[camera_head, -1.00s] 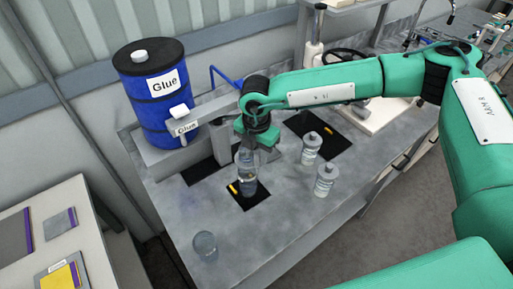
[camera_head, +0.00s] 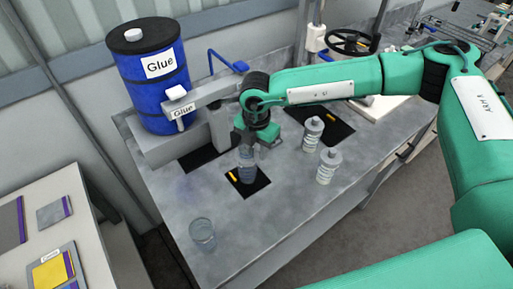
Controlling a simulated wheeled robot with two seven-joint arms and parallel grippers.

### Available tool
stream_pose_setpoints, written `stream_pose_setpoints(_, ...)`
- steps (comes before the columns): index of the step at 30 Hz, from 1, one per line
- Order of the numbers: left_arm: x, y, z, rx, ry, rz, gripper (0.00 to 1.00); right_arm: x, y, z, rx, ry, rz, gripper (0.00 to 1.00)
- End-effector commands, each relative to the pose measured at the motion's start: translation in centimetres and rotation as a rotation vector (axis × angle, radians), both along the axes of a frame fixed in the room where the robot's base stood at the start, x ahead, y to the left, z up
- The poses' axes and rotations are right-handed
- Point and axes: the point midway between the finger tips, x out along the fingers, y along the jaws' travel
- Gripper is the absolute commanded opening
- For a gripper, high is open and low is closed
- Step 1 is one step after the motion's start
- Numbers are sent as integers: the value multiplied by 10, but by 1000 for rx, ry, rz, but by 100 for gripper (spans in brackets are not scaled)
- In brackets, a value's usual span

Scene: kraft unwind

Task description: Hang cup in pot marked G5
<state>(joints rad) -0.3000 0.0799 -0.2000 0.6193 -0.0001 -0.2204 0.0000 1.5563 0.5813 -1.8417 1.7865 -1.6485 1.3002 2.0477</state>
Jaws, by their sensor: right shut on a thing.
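My right gripper (camera_head: 252,146) points down over the bench and is shut on a clear bottle-like vessel (camera_head: 248,169). Its upper part is partly hidden by the fingers. The vessel is upright over a black mat (camera_head: 259,188) with a yellow mark; I cannot tell whether its base touches the mat. A clear cup (camera_head: 203,234) stands apart near the bench's front left corner. I can read no G5 marking on anything in view. My left gripper is not in view.
A blue drum labelled Glue (camera_head: 150,85) and its spout (camera_head: 200,92) stand behind and left of the gripper. Two grey-capped bottles (camera_head: 313,134) (camera_head: 328,167) stand to its right. The grey bench (camera_head: 255,225) is bare toward the front.

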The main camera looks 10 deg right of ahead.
Motion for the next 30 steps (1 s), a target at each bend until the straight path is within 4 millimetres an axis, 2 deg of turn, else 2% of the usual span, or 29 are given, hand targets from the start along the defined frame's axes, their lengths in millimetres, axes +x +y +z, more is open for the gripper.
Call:
stream_pose_setpoints(8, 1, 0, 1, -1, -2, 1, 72, 0, 0, 1, 1, -1, 0, 6)
stream_pose_setpoints(9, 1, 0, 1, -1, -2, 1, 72, 0, 0, 1, 1, -1, 0, 36)
stream_pose_setpoints(12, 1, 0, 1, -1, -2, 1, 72, 0, 0, 1, 1, -1, 0, 55)
stream_pose_setpoints(13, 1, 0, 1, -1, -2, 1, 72, 0, 0, 1, 1, -1, 0, 57)
stream_pose_setpoints(23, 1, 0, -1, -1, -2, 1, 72, 0, 0, 3, 1, -1, 0, 57)
stream_pose_setpoints(26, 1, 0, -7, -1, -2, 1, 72, 2, 0, 11, 3, -4, -1, 57)
stream_pose_setpoints(30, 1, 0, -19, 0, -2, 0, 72, 1, 0, 36, 3, -6, 0, 57)
